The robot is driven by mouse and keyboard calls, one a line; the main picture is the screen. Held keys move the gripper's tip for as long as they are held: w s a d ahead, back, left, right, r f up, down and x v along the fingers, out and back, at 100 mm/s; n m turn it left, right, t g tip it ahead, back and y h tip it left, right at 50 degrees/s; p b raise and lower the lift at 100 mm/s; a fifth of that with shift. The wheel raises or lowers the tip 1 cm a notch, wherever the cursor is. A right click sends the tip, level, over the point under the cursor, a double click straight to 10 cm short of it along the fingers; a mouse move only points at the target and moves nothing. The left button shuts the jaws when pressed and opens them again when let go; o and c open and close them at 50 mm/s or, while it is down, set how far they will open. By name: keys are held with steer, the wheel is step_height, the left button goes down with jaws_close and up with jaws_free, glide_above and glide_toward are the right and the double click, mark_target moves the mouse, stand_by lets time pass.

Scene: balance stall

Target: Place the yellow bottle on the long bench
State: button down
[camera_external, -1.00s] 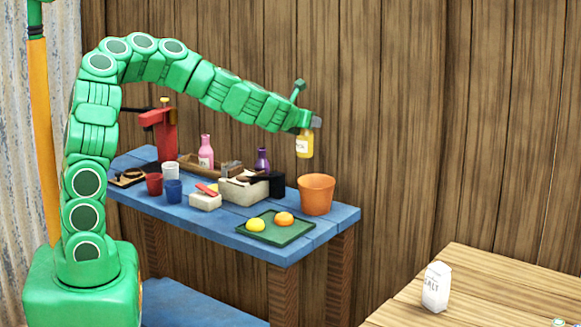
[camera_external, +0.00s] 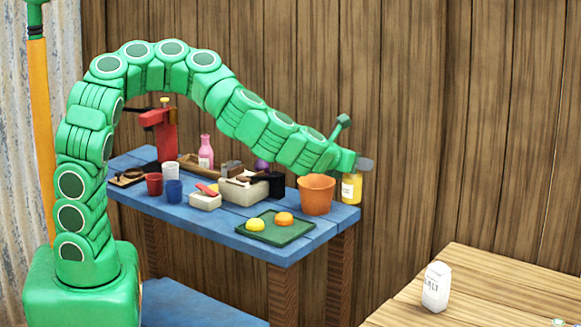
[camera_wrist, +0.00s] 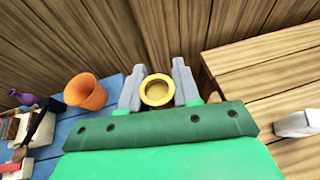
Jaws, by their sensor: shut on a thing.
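The yellow bottle (camera_external: 351,188) has a white label and hangs upright from my gripper (camera_external: 364,165). In the wrist view the round yellow bottle top (camera_wrist: 157,92) sits between the two grey fingers. My gripper is shut on it. The bottle is just past the right end of the blue table (camera_external: 330,222), close to the plank wall. A pale wooden plank table (camera_external: 510,285) is at the lower right; it also shows at the right of the wrist view (camera_wrist: 245,72). I cannot tell which of the two is the long bench.
An orange pot (camera_external: 316,195) stands on the blue table, left of the bottle. A green tray (camera_external: 270,236) with two round items lies nearby. A white salt carton (camera_external: 436,287) stands on the wooden table, which is otherwise largely clear in view.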

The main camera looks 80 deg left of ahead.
steer(key=s+d+m+t+h, duration=0.1)
steer(key=s+d, duration=0.2)
steer(key=d, duration=0.7)
steer(key=s+d+m+h, duration=0.1)
steer(key=s+d, duration=0.3)
steer(key=d, duration=0.6)
steer(key=s+d+m+t+h, duration=0.1)
steer(key=s+d+m, duration=0.15)
steer(key=d, duration=0.85)
steer(key=shift+n, duration=0.45)
steer(key=shift+w+d+f, duration=0.65)
steer(key=shift+w+f, duration=1.45)
steer(key=shift+f, duration=0.8)
steer(key=shift+w+d+f, duration=0.6)
steer(key=shift+w+f, duration=1.45)
steer(key=shift+f, duration=0.85)
steer(key=shift+w+d+f, duration=0.65)
steer(key=shift+w+f, duration=1.45)
steer(key=shift+f, duration=0.8)
steer(key=shift+f, duration=0.15)
steer(key=c, duration=0.8)
jaws_free()
